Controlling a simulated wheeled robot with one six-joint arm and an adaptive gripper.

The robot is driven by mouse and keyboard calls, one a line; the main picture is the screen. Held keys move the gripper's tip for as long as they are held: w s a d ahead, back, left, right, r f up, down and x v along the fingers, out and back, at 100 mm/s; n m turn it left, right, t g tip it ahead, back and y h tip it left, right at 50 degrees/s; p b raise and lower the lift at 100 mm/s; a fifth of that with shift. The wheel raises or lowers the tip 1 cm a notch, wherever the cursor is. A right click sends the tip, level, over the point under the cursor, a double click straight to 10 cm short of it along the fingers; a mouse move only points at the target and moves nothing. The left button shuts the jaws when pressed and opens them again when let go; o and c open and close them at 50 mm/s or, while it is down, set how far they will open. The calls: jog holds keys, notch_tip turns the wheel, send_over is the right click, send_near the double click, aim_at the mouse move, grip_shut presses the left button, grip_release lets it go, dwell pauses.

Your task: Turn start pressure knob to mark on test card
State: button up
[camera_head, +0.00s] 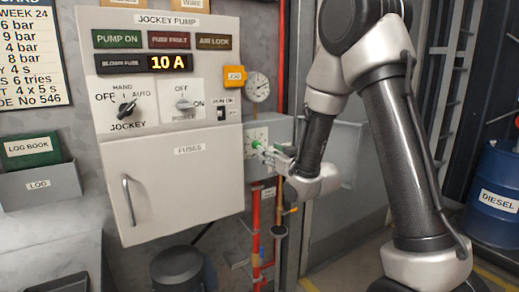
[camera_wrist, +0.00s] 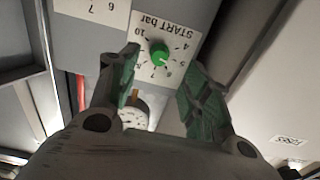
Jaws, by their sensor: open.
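The green start pressure knob (camera_wrist: 159,52) sits on a white plate marked "START bar", which appears upside down in the wrist view. A small pale pointer shows on the knob's lower right; its exact reading is hard to tell. In the head view the knob (camera_head: 255,143) is on the grey box right of the jockey pump panel. My gripper (camera_wrist: 163,62) is open, its green-padded fingers on either side of the knob in the picture; contact is not visible. The test card (camera_head: 28,55) hangs at upper left, listing bar values, with its left side cut off.
The jockey pump panel (camera_head: 170,110) with its fuses door and handle (camera_head: 128,200) stands left of my gripper. A pressure gauge (camera_head: 257,87) is above the knob. Red pipes (camera_head: 255,215) run below. A blue diesel drum (camera_head: 496,190) stands far right.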

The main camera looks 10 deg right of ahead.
aim_at(257, 145)
jog(key=x, duration=0.7)
jog(key=shift+f, duration=0.1)
jog(key=c, duration=1)
jog(key=shift+c, duration=0.2)
jog(key=shift+m, duration=3.9)
